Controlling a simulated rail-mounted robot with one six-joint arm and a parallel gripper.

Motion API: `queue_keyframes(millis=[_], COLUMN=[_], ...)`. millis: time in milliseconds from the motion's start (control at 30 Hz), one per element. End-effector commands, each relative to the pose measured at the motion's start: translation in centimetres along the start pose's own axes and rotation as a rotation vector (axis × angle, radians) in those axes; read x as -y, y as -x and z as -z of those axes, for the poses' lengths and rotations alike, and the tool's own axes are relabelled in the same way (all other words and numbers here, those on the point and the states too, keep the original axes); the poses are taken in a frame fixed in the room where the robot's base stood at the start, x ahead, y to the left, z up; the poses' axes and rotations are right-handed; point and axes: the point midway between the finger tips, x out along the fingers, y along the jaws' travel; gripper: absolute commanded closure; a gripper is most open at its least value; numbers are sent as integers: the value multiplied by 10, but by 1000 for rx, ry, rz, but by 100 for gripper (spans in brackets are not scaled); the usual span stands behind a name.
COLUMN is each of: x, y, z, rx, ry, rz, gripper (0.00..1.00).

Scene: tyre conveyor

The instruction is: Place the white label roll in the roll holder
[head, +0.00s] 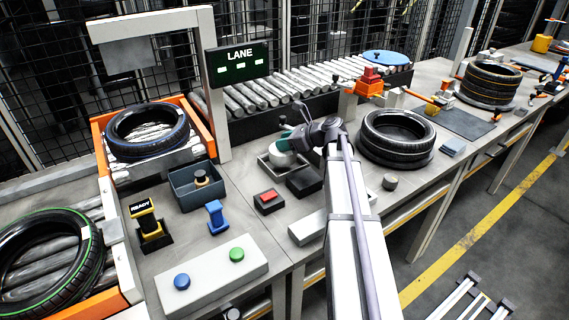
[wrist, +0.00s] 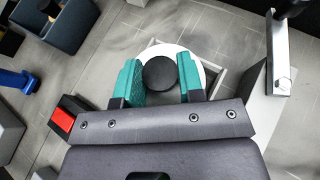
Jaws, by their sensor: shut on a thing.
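The white label roll (head: 283,159) is at the middle of the bench in the head view, mostly under my gripper. It also shows in the wrist view (wrist: 203,73) as a white disc with a round black piece (wrist: 160,73) on its middle. My gripper (head: 290,142) has teal fingers, one on each side of the black piece in the wrist view (wrist: 159,76), and is shut on the roll. A shallow square grey tray (head: 264,168) surrounds the roll in the picture. I cannot tell whether the roll rests in it or is above it. No roll holder is clearly identifiable.
A red-topped button box (head: 268,199) and a black block (head: 304,181) stand near the tray. A blue-grey bin (head: 194,184) is to the left, and a tyre (head: 398,134) lies to the right. A grey upright bracket (wrist: 279,60) stands right of the roll.

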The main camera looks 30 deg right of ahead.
Motion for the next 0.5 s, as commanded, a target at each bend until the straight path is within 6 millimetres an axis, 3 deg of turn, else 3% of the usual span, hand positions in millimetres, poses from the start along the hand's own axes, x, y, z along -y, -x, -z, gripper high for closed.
queue_keyframes(millis=[67,267,500], x=[0,0,0], y=[0,-17,-15], z=[1,35,31], rx=[0,0,0], ry=[0,0,0], rz=[0,0,0], gripper=[95,95,94])
